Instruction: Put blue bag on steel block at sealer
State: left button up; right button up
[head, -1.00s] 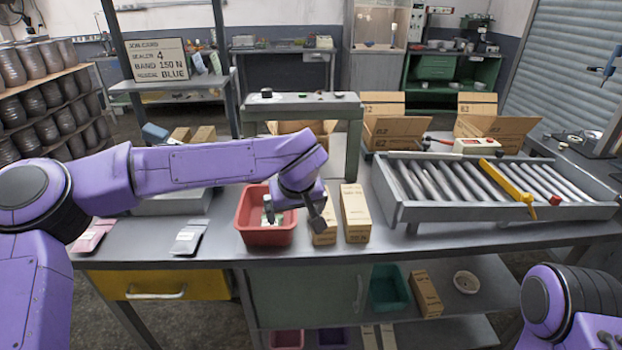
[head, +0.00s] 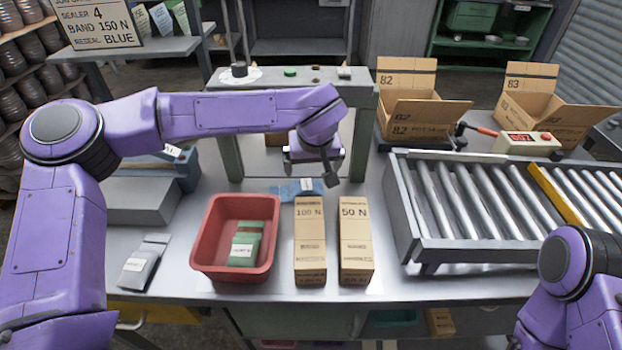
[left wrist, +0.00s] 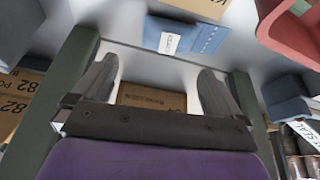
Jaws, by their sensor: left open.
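The blue bag (head: 312,188) with a white label lies flat on the table, behind the 100 N and 50 N boxes. My left gripper (head: 314,168) is open and empty, just above and behind the bag under the grey-green frame. In the left wrist view, the bag (left wrist: 205,38) lies beyond the open fingertips (left wrist: 158,75), not between them. A grey block (head: 138,200), seemingly the steel block, stands at the left beside a blue-grey machine (head: 188,170) that looks like the sealer; my left arm partly hides both. My right gripper is out of view.
A red bin (head: 200,250) holds green packets. The 100 N box (head: 310,255) and 50 N box (head: 355,255) stand beside it. Grey packets (head: 143,265) lie left. The frame (head: 365,135) surrounds my gripper; a roller conveyor (head: 405,215) is right.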

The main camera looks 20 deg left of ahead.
aim_at(307, 184)
pick_arm(q)
jog(key=shift+s+a+f, duration=0.2)
jog(key=shift+f, duration=0.25)
jog(key=shift+s+a+f, duration=0.15)
jog(key=shift+a+f, duration=0.05)
jog(key=shift+f, duration=0.2)
jog(key=p+x, duration=0.1)
jog(key=x, duration=0.5)
jog(key=shift+w+p, duration=0.1)
jog(key=shift+p, duration=0.2)
jog(key=shift+a+f, duration=0.1)
jog(key=shift+s, duration=0.2)
jog(key=shift+w, duration=0.1)
jog(key=c, duration=1.2)
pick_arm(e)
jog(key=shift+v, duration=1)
